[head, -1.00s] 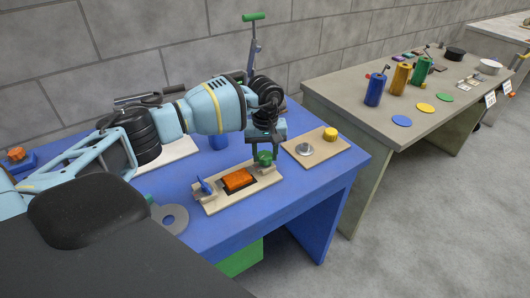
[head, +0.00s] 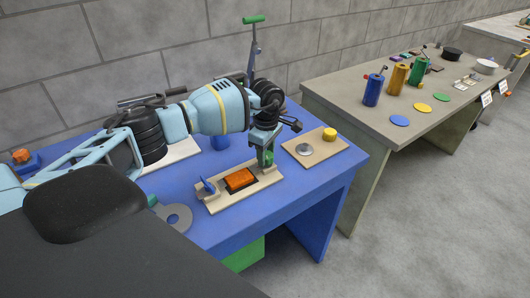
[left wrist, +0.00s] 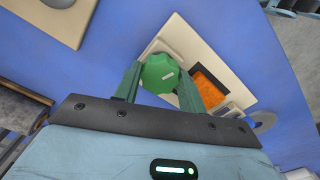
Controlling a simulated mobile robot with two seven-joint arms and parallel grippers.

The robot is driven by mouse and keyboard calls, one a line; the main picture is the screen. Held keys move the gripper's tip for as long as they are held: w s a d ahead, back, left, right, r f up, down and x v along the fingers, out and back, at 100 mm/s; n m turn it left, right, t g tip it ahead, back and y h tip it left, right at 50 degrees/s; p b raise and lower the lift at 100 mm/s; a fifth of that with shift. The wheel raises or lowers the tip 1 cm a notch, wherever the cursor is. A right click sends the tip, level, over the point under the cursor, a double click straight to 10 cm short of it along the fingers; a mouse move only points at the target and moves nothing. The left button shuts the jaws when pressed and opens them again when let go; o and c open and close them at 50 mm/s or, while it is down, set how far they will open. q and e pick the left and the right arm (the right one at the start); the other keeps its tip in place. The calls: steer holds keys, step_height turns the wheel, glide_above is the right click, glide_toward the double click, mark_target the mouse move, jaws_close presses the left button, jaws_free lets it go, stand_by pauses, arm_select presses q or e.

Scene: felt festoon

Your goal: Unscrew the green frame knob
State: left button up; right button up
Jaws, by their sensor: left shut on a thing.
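The green frame knob (left wrist: 160,73) sits at one end of a wooden frame board (head: 222,203), seen from above in the left wrist view. An orange block (head: 240,179) lies in the board's dark opening. A blue piece (head: 207,187) stands at the board's other end. My left gripper (head: 266,161) points down over the knob end. In the left wrist view its two green fingers (left wrist: 157,90) stand on either side of the knob and are shut on it. In the head view the fingers hide most of the knob. My right gripper is not in view.
A second board with a yellow knob (head: 329,134) and a grey metal disc (head: 305,149) lies just right of the gripper. A grey ring plate (head: 176,218) lies left of the frame. Bare blue table (head: 240,225) lies in front.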

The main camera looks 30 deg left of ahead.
arm_select(q)
steer(key=n, duration=0.4)
steer(key=shift+r+n+p, duration=0.15)
steer(key=shift+n+p, duration=0.15)
steer(key=shift+p, duration=0.1)
stand_by(0.4)
steer(key=o, duration=1)
steer(key=shift+c, duration=0.2)
steer(key=shift+r, duration=3.85)
